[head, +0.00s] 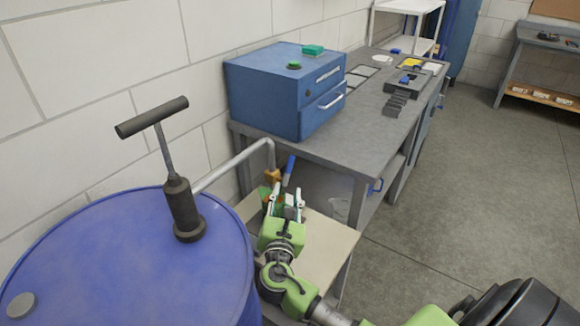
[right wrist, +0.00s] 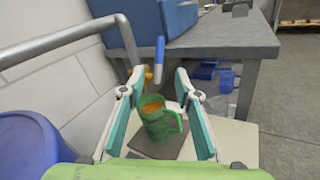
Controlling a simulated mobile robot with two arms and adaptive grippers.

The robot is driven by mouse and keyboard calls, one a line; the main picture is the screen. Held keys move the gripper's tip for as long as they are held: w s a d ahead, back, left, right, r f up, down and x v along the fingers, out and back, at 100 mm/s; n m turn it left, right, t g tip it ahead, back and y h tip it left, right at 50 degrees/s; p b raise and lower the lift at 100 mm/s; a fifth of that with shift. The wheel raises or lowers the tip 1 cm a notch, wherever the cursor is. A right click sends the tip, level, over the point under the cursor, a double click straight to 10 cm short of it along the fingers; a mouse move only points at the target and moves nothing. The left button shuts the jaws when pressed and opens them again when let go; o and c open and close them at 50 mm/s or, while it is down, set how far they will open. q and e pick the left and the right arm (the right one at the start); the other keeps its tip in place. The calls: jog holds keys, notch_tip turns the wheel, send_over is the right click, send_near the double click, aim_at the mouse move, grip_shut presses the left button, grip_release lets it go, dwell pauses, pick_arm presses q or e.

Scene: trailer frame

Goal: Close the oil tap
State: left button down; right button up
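The oil tap is a small brass valve (head: 272,175) at the end of a grey pipe. Its blue lever (head: 289,166) points upward. In the right wrist view the blue lever (right wrist: 159,52) stands upright beside the brass body (right wrist: 149,73). My right gripper (head: 284,200) is open and empty just in front of the tap. In the wrist view its two fingers (right wrist: 158,82) are spread to either side, with the lever beyond them and apart from them. A green jug (right wrist: 160,124) with orange-brown liquid stands below. I cannot tell whether oil flows. My left gripper is not in view.
A blue drum (head: 130,255) with a dark hand pump (head: 182,208) stands at left. A pale low stand (head: 325,245) is under the tap. A grey workbench (head: 335,152) carries a blue cabinet (head: 262,95). Open floor (head: 450,200) lies at right.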

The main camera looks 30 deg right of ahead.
aim_at(290, 167)
jog(key=x, duration=1.3)
jog(key=shift+w+d, duration=0.25)
grip_shut()
